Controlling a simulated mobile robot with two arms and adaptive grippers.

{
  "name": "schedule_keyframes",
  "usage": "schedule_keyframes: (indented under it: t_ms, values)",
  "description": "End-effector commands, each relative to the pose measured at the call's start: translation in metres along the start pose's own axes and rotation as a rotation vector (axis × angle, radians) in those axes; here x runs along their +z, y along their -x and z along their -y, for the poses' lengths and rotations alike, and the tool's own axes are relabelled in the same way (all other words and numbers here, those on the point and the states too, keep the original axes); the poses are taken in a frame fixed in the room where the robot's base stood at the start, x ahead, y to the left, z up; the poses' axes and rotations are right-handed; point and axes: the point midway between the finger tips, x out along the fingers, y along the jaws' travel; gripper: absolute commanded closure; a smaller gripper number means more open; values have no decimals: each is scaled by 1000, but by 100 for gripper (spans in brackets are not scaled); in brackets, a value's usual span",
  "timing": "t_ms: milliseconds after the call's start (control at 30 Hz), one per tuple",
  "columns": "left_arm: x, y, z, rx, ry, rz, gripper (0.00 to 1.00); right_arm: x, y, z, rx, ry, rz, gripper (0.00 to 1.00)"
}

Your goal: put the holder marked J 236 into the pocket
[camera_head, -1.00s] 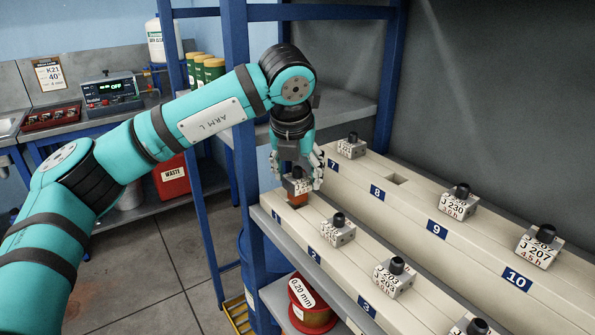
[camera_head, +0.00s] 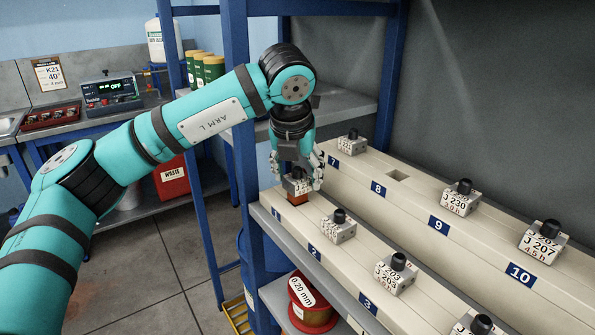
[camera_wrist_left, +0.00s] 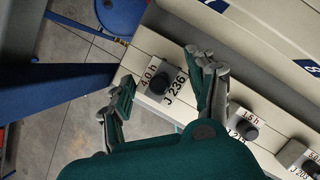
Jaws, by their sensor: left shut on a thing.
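The holder marked J 236 (camera_wrist_left: 163,82) is a pale block with a black knob on top, its label readable in the left wrist view. In the head view the same holder (camera_head: 298,186) has an orange-brown part below it. My left gripper (camera_head: 298,179) points down and is shut on this holder, one finger on each side. The holder is over the front rail's far end, beside label 1; its lower part is partly exposed, and what lies directly under it is hidden. An empty square pocket (camera_head: 397,175) shows in the back rail by label 8.
Other holders stand on the rails: one by label 7 (camera_head: 352,142), J 230 (camera_head: 459,199), J 207 (camera_head: 542,242), J 203 (camera_head: 395,275) and one near label 2 (camera_head: 339,228). A blue post (camera_head: 240,120) stands close left of my gripper.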

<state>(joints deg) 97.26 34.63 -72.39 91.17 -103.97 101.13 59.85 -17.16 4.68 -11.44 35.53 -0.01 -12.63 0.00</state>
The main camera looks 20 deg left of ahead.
Motion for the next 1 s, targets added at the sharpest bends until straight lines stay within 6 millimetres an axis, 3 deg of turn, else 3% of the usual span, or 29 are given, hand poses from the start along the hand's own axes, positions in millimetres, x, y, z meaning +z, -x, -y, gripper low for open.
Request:
schedule_keyframes:
  t_ms: [1000]
  values:
    - [-8, -20, 0, -1, 0, 3, 96, 2, -22, 4, -4, -1, 0, 60]
